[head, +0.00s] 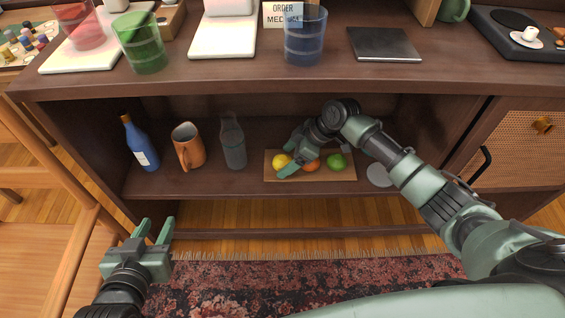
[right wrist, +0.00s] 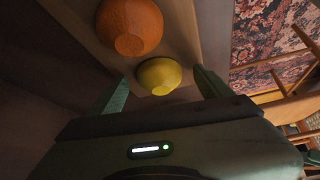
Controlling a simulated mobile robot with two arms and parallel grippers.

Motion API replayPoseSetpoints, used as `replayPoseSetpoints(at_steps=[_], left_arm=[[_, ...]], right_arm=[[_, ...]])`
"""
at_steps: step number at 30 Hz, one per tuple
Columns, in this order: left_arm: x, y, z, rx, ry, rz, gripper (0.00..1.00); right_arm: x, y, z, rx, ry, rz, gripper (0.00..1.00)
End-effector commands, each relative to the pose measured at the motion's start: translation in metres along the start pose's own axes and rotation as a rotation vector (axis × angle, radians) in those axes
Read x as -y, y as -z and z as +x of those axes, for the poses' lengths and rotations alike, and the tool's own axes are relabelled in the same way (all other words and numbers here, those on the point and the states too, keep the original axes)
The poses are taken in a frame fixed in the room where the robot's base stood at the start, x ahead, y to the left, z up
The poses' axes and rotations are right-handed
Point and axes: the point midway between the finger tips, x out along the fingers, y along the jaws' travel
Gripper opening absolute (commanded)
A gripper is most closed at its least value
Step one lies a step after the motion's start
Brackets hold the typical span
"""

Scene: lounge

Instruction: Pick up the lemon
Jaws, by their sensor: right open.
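The yellow lemon (head: 281,160) lies at the left end of a wooden board (head: 330,175) on the cabinet's lower shelf. My right gripper (head: 287,154) reaches in at the lemon and partly covers it. In the right wrist view the lemon (right wrist: 159,76) sits between the tips of the open right gripper (right wrist: 160,88), with no visible grip on it. My left gripper (head: 158,232) is open and empty in front of the cabinet at the lower left.
An orange (head: 311,166) sits close beside the lemon, with a green lime (head: 337,161) further right. A blue bottle (head: 139,146), an orange mug (head: 188,147) and a glass bottle (head: 232,142) stand left on the shelf.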

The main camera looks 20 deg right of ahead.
Motion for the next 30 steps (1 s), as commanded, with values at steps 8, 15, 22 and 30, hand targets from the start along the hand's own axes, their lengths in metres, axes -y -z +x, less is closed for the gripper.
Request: replayPoseSetpoints(at_steps=[8, 15, 22, 30], left_arm=[[0.0, 0.001, 0.0, -0.002, 0.0, 0.0, 0.36], [0.0, 0.0, 0.0, -0.001, 0.0, 0.0, 0.36], [0.0, 0.0, 0.0, 0.002, 0.0, 0.0, 0.36], [0.004, -0.024, -0.007, 0.125, 0.009, -0.001, 0.36]], right_arm=[[0.0, 0.0, 0.0, -0.001, 0.0, 0.0, 0.63], [0.0, 0.001, 0.0, -0.001, 0.0, 0.0, 0.14], [0.0, 0.001, -0.001, -0.001, 0.0, 0.0, 0.14], [0.003, 0.005, -0.008, -0.002, 0.0, -0.001, 0.14]])
